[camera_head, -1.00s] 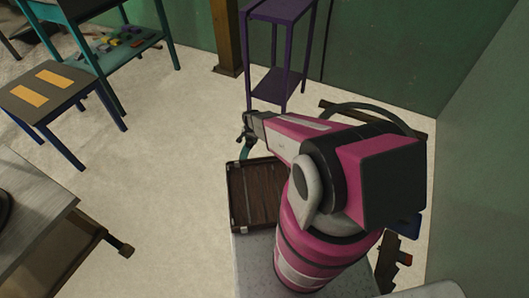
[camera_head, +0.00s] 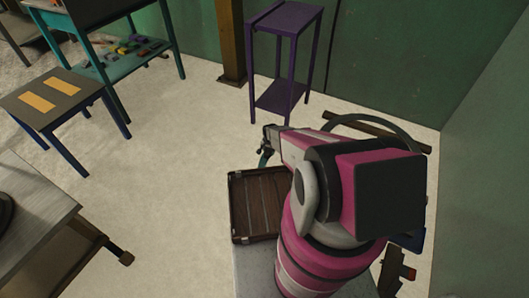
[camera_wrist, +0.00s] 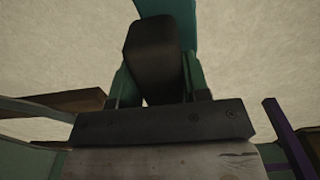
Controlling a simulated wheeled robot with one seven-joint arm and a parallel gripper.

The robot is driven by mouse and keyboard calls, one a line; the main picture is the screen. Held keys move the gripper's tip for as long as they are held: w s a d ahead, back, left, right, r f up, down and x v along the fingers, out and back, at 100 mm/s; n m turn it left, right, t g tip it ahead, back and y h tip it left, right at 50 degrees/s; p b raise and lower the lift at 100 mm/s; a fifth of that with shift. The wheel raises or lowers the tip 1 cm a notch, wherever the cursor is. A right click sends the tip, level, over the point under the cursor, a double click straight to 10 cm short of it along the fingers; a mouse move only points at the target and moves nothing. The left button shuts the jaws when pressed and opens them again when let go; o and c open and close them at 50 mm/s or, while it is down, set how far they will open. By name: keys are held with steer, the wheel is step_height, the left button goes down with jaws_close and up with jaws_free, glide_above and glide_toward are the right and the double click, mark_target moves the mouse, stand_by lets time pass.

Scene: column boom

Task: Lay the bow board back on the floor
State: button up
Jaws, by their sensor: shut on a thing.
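My gripper (camera_head: 264,147) is at the far end of my arm, beyond the brown case, near the purple stand. It is shut on a teal piece, which I take for the bow board (camera_head: 266,158); only a short curved part shows below the jaws. In the wrist view the teal board (camera_wrist: 168,8) runs up past a dark finger (camera_wrist: 150,55), with pale floor behind it. Most of the board is hidden by the gripper and the case. I cannot tell whether it touches the floor.
A brown slatted case (camera_head: 262,205) lies open-topped just this side of the gripper. A purple stand (camera_head: 285,60) and a wooden post (camera_head: 231,45) stand beyond it. A dark stool (camera_head: 55,100) with orange strips is at left. Pale floor (camera_head: 170,150) between is clear.

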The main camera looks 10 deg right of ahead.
steer(key=shift+w+d+f, duration=0.1)
steer(key=shift+d+f, duration=0.05)
steer(key=shift+d, duration=0.05)
steer(key=shift+f, duration=1.9)
steer(key=shift+f, duration=0.1)
steer(key=o, duration=1)
